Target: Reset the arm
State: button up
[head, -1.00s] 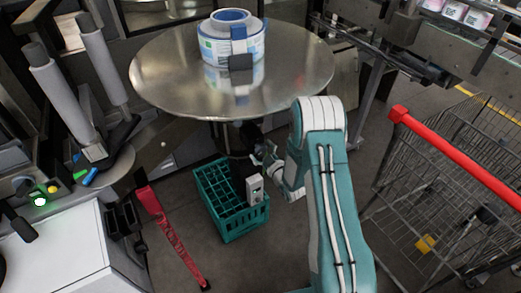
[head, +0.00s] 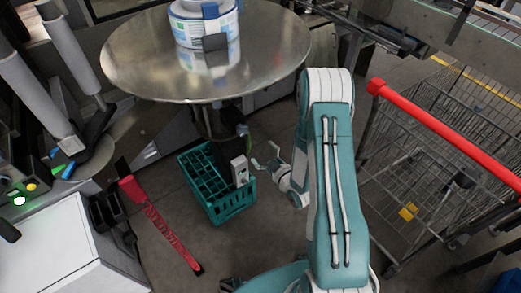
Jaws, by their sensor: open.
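My gripper (head: 267,160) is at the end of my teal and white arm, left of the arm's big upper link. Its fingers are apart and it looks empty. It is in the air just right of the teal crate (head: 219,208), seemingly apart from it. A small grey box-like object (head: 240,170) stands at the crate's right side, close to the fingers. I cannot tell whether it is inside the crate or behind its rim.
A round metal table (head: 140,70) with label reels (head: 205,28) is above the crate. A shopping cart (head: 425,190) with a red handle (head: 440,130) stands right of my arm. A red strap-like piece (head: 160,225) lies left. A white cabinet (head: 65,235) is at lower left.

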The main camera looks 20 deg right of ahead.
jog(key=w+r+g+h, duration=0.3)
jog(key=w+r, duration=0.1)
jog(key=r, duration=0.6)
jog(key=s+d+r+m+g+h, duration=0.1)
jog(key=s+r+m+g+h, duration=0.25)
jog(key=r, duration=0.55)
jog(key=s+a+r+m+g, duration=0.1)
jog(key=s+r+m, duration=0.1)
jog(key=s, duration=0.6)
jog(key=s+a+r+m+g, duration=0.2)
jog(key=s+r, duration=0.3)
jog(key=s, duration=0.4)
jog(key=s+a+r+m+g, duration=0.1)
jog(key=s+r+m+g, duration=0.1)
jog(key=s, duration=0.7)
jog(key=shift+a+r+y, duration=0.35)
jog(key=shift+r+y, duration=0.1)
jog(key=shift+r, duration=0.45)
